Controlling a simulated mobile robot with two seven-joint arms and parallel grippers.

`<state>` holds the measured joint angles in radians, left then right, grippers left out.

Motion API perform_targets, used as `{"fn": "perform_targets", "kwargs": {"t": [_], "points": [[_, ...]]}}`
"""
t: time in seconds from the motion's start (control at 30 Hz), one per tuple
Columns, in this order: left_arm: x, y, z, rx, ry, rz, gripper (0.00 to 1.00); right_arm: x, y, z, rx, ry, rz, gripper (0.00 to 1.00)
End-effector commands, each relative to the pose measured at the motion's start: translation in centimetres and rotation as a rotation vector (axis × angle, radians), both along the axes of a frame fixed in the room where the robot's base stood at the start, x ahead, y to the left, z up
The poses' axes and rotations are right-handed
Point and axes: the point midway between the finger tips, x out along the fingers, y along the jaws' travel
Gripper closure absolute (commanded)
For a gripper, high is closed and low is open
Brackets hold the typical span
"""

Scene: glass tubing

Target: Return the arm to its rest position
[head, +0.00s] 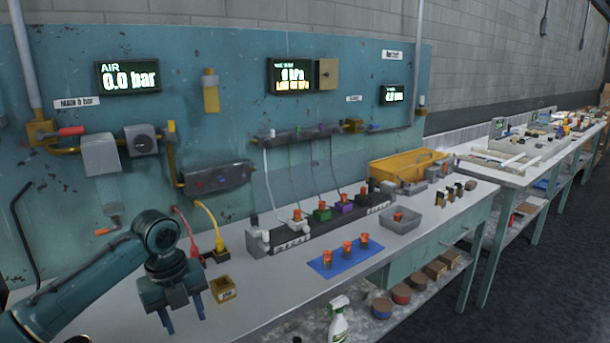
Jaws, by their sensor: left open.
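My left arm (85,295) comes in from the lower left of the head view. My left gripper (184,316) points down over the front left of the workbench (265,285). Its two fingers are apart and nothing shows between them. My right gripper is not in view.
A blue mat (325,265) with orange-topped pieces lies right of the gripper. Behind it is a dark rack (320,232) with thin tubes rising from it. A grey bin (402,220) and a yellow tray (385,168) stand farther right. A spray bottle (338,322) is at the front.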

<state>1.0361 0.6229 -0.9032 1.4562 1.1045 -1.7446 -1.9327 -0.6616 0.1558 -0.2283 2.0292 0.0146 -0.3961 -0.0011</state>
Motion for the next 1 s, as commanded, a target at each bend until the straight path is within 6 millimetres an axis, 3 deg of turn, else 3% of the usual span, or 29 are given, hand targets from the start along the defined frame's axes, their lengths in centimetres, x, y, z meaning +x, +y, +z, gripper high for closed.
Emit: {"fn": "perform_targets", "kwargs": {"t": [0.03,0.27,0.4,0.6,0.77,1.0], "points": [[-0.4,-1.2,-1.9,-0.027,-0.008,0.040,0.55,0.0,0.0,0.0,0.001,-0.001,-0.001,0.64],[-2.4,-6.6,-9.4,-0.199,-0.073,0.319,0.55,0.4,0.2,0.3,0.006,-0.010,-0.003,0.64],[-5.1,-10.5,-14.1,-0.377,-0.095,0.589,0.55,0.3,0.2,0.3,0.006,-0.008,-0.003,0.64],[-9.9,-13.7,-18.4,-0.652,-0.083,1.040,0.55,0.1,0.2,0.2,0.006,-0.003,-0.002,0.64],[-14.3,-13.7,-20.1,-0.861,-0.058,1.418,0.55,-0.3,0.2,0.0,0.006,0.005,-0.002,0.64],[-20.7,-10.4,-20.7,-1.106,-0.052,1.876,0.55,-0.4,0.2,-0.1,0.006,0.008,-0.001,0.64]]}}
